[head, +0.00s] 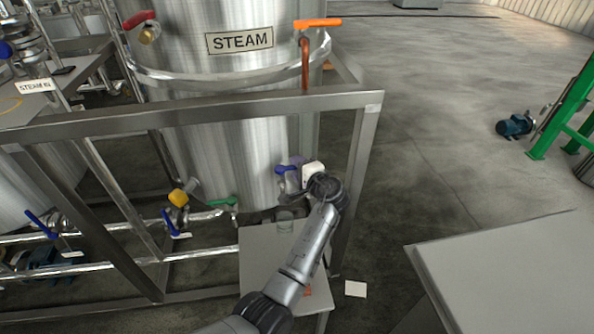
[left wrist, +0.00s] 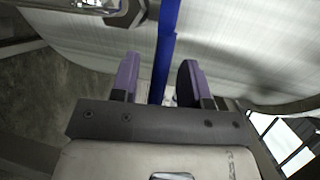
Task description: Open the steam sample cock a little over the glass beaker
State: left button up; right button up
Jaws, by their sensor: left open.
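The tank with the STEAM plate (head: 239,40) stands in a steel frame. Low on its front is the sample cock with a blue lever (head: 281,170). In the left wrist view the blue lever (left wrist: 165,45) runs between the two purple fingers. My left gripper (head: 297,163) is open around it, with a gap showing beside the lever. The glass beaker (head: 285,222) stands on a small grey stand (head: 258,262) below the cock, partly hard to make out. My right gripper is not in view.
A frame beam (head: 200,117) crosses above the cock and a frame leg (head: 360,165) stands right of my left arm. Other valves with a green handle (head: 222,202) and a yellow handle (head: 178,198) are to the left. A grey table (head: 510,270) is at right.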

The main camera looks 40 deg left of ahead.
pick_arm(q)
jog(key=shift+w+a, duration=0.1)
jog(key=shift+a, duration=0.15)
grip_shut()
dwell(0.3)
